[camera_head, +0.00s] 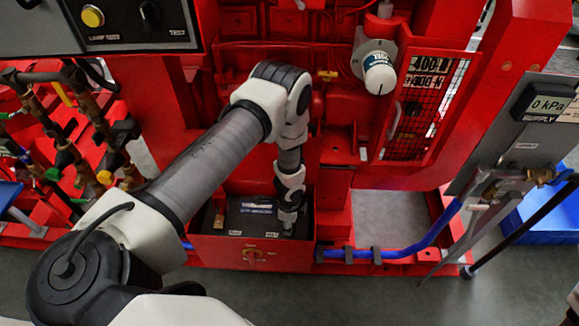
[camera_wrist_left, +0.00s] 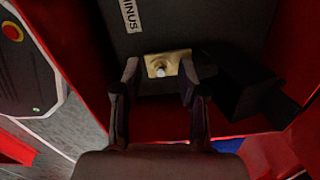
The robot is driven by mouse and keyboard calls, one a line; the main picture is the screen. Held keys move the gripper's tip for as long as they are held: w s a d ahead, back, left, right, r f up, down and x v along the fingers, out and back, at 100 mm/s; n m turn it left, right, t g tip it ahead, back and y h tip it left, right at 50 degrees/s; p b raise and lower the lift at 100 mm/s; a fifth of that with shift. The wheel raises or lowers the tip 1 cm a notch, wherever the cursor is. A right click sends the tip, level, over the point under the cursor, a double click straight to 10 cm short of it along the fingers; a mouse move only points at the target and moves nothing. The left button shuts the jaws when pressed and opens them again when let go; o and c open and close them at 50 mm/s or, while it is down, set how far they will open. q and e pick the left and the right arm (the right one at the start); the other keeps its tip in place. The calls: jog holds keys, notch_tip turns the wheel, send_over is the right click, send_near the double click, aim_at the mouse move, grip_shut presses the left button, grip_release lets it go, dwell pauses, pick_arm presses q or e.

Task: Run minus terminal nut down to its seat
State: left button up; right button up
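The battery (camera_head: 248,218) sits in a red box below my left arm in the head view. In the left wrist view, its dark top carries a white MINUS label (camera_wrist_left: 130,15). Below the label is the brass-coloured minus terminal (camera_wrist_left: 180,62) with a small pale round stud or nut (camera_wrist_left: 160,69) at its middle. I cannot tell nut from stud. My left gripper (camera_wrist_left: 159,72) is open, its two dark fingers on either side of the terminal with visible gaps. In the head view, the left gripper (camera_head: 288,219) points down at the battery's right end. My right gripper is out of view.
The red box wall (camera_head: 252,255) runs close around the battery. In the left wrist view, a dark block (camera_wrist_left: 245,85) stands just right of the right finger. Blue pipe (camera_head: 400,250) runs right of the box. A red frame with a mesh guard (camera_head: 412,125) rises behind.

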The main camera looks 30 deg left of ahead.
pick_arm(q)
jog(key=shift+r, duration=0.1)
dwell(0.4)
notch_tip(320, 180, up, 7)
jog(key=p, duration=0.7)
jog(key=shift+w, duration=0.1)
